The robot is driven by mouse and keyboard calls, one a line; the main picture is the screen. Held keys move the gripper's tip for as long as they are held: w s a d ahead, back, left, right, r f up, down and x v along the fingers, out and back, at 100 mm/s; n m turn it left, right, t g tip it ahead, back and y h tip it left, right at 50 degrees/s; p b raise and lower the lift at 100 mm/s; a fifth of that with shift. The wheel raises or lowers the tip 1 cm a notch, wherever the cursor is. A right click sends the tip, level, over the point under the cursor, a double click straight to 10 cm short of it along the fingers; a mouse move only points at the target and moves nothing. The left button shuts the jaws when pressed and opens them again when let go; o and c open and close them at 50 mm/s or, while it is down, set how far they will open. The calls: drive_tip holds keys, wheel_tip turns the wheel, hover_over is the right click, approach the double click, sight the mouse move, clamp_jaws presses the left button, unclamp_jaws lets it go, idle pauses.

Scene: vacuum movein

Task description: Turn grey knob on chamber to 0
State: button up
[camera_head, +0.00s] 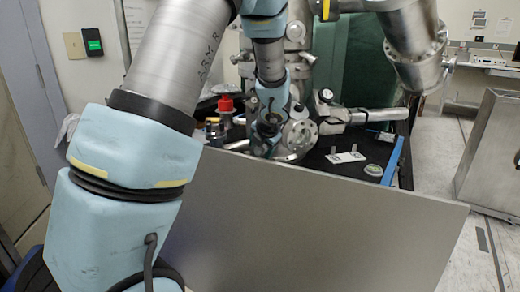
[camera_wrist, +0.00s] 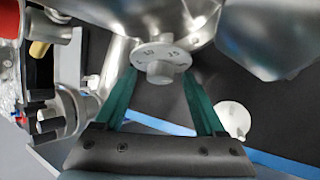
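The grey knob (camera_wrist: 160,73) is a small round hub on a pale dial disc with printed numbers, on the metal chamber (camera_wrist: 180,18). "15" seems readable on the dial; no 0 or pointer can be made out. My gripper (camera_wrist: 160,79) has two green fingers, spread apart, with tips on either side of the hub near the lower edge of the dial. A gap shows between each finger and the hub, and I cannot tell how deep the tips reach. In the head view, my arm covers the knob and gripper.
In the head view, a grey panel (camera_head: 310,225) stands in front of the black bench top (camera_head: 335,172). A red-capped part (camera_head: 225,103) stands left of my wrist. A metal arm with a gauge (camera_head: 325,96) and a large metal tube (camera_head: 415,45) are at right.

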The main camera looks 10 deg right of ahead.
drive_tip(key=p+v, duration=0.2)
drive_tip(key=v, duration=0.8)
drive_tip(key=shift+s+r+p, duration=0.25)
drive_tip(key=shift+r+p, duration=0.05)
drive_tip(key=shift+p, duration=0.1)
